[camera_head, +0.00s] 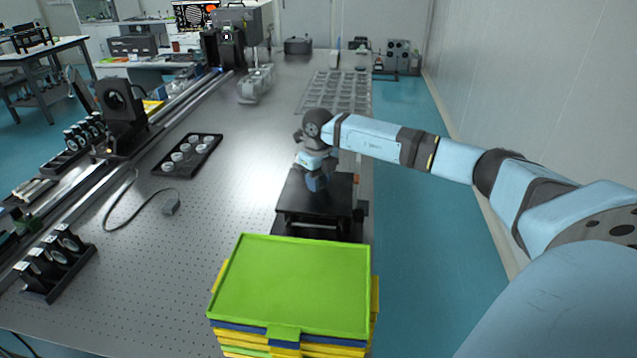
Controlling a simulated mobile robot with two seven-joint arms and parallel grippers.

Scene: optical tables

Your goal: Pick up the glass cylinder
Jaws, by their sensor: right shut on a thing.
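My right gripper (317,184) points down over a black platform (300,218) on the optical table. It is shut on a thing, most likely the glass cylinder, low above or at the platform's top. The cylinder itself is hidden by the gripper or too small to make out, so I cannot tell whether it touches the platform. My left gripper is not in view.
A stack of yellow and blue trays with a green top (295,285) stands in front of the platform. A black tray with several round pieces (165,168) lies to the left. A rail with optical mounts (122,120) runs along the left. Bare perforated table (235,190) lies between.

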